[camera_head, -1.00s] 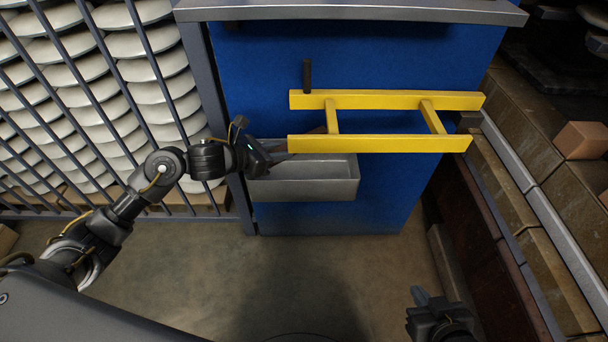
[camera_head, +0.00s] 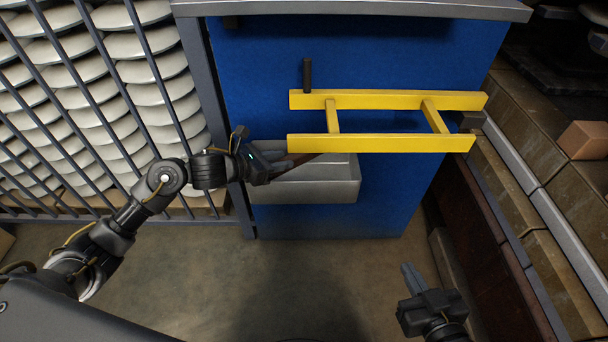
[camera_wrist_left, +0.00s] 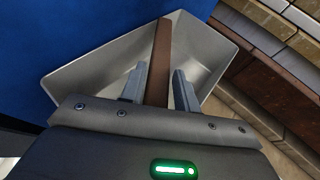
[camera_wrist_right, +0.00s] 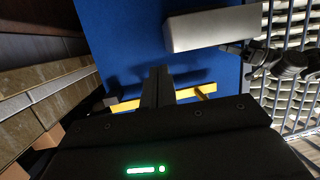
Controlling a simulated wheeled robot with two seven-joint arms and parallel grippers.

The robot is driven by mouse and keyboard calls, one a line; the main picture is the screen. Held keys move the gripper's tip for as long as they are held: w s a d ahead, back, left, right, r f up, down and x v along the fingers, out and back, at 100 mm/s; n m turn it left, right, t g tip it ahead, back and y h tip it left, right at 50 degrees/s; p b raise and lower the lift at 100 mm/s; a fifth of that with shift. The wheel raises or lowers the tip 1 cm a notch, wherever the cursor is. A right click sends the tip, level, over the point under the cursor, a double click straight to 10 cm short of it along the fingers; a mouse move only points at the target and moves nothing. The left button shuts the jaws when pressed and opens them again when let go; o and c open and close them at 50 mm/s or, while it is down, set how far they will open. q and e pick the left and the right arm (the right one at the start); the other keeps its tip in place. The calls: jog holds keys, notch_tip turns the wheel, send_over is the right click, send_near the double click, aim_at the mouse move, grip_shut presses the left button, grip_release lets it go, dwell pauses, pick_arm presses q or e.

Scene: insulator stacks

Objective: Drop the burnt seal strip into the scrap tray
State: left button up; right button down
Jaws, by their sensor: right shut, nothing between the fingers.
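The burnt seal strip (camera_wrist_left: 160,58) is a long, flat brown piece. In the left wrist view it runs between the two fingers of my left gripper (camera_wrist_left: 159,85), over the scrap tray. My left gripper (camera_head: 284,166) appears shut on the strip. In the head view the strip (camera_head: 305,158) points right from the fingers, partly hidden by the yellow frame. The scrap tray (camera_head: 315,190) is a grey open bin on the blue cabinet; its inside (camera_wrist_left: 110,75) shows in the left wrist view. My right gripper (camera_head: 411,278) is shut and empty, well away from the tray.
A yellow ladder-like frame (camera_head: 380,143) sits just above the tray on the blue cabinet (camera_head: 380,200). A barred rack of pale insulator discs (camera_head: 110,95) stands at left. Stacked blocks (camera_head: 535,220) line the right side. The floor (camera_head: 330,290) in front is clear.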

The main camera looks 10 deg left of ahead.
pick_arm(q)
jog(key=o, duration=0.4)
jog(key=v, duration=0.9)
jog(key=shift+s+a+p, duration=0.15)
jog(key=shift+a+p, duration=0.05)
jog(key=shift+p, duration=0.15)
jog(key=shift+s+a+r, duration=0.35)
jog(key=shift+s, duration=0.1)
pick_arm(e)
jog(key=shift+s+d+f+g+h, duration=0.15)
jog(key=shift+d+f+g+h, duration=0.2)
jog(key=shift+f, duration=0.2)
jog(key=shift+s+d+f+g+h, duration=0.15)
jog(key=shift+d+f+g+h, duration=0.1)
jog(key=shift+d+f+g, duration=0.25)
jog(key=shift+a, duration=0.1)
